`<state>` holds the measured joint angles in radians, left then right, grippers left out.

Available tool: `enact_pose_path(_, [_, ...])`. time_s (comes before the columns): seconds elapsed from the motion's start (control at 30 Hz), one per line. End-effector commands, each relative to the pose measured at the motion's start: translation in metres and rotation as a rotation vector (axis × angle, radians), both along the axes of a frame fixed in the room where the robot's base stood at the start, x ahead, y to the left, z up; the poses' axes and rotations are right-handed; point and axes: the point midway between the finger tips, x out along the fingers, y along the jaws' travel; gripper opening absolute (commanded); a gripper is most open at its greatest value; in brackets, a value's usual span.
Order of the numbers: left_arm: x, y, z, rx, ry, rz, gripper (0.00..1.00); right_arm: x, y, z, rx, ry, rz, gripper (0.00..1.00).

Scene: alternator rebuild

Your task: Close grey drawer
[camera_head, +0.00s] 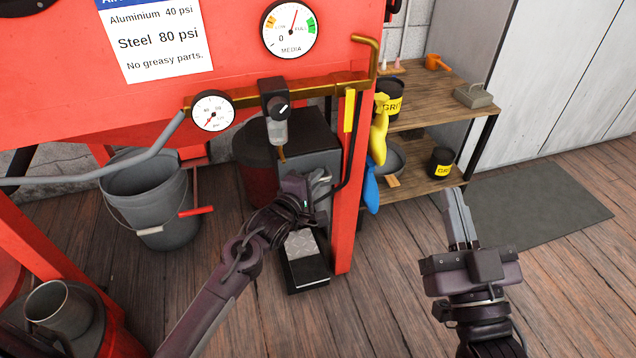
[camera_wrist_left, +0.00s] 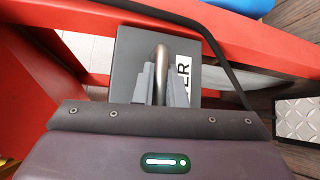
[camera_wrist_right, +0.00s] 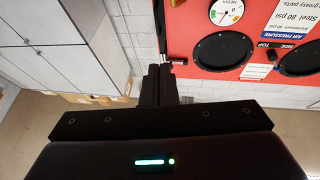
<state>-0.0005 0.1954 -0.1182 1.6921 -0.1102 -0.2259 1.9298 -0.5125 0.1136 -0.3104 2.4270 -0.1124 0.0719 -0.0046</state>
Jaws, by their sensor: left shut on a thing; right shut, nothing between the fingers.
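The grey drawer (camera_head: 325,160) is a dark grey box low under the red cabinet, partly hidden by my left gripper (camera_head: 320,185). In the left wrist view its grey face (camera_wrist_left: 130,55) carries a metal loop handle (camera_wrist_left: 161,58) and a white label (camera_wrist_left: 184,75) with the letters "ER" showing. My left gripper (camera_wrist_left: 160,85) is shut on this handle. How far out the drawer stands is hard to tell. My right gripper (camera_head: 457,212) is shut and empty, raised over the floor at the right; its fingers also show in the right wrist view (camera_wrist_right: 160,85).
The red cabinet (camera_head: 100,105) has an upright leg right beside the drawer. A foot pedal (camera_head: 302,245) sits on the floor below my left gripper. A grey bucket (camera_head: 150,200) stands left, a wooden shelf (camera_head: 425,115) right. Floor around my right gripper is clear.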

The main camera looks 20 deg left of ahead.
Motion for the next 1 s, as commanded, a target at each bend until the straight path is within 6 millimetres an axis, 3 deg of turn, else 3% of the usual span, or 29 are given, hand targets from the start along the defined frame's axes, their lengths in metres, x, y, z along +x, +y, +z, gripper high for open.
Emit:
enact_pose_path(0.2, [0.008,0.006,0.0,-0.002,0.003,0.001,0.0,0.005,0.004,-0.028,-0.051,0.124,0.003,0.0])
enact_pose_path(0.5, [0.009,0.008,0.0,-0.001,0.0,0.004,0.0,0.005,0.004,-0.029,-0.053,0.13,0.003,0.0])
enact_pose_path(0.53, [0.009,0.008,0.001,-0.002,-0.001,0.005,0.15,0.005,0.004,-0.029,-0.053,0.13,0.003,0.0])
enact_pose_path(0.67, [0.009,0.007,0.001,-0.002,-0.001,0.004,0.32,0.006,0.004,-0.029,-0.053,0.129,0.003,0.0])
enact_pose_path(1.0, [0.009,0.006,0.004,-0.003,-0.007,0.002,0.32,0.006,0.004,-0.028,-0.052,0.128,0.003,0.0])
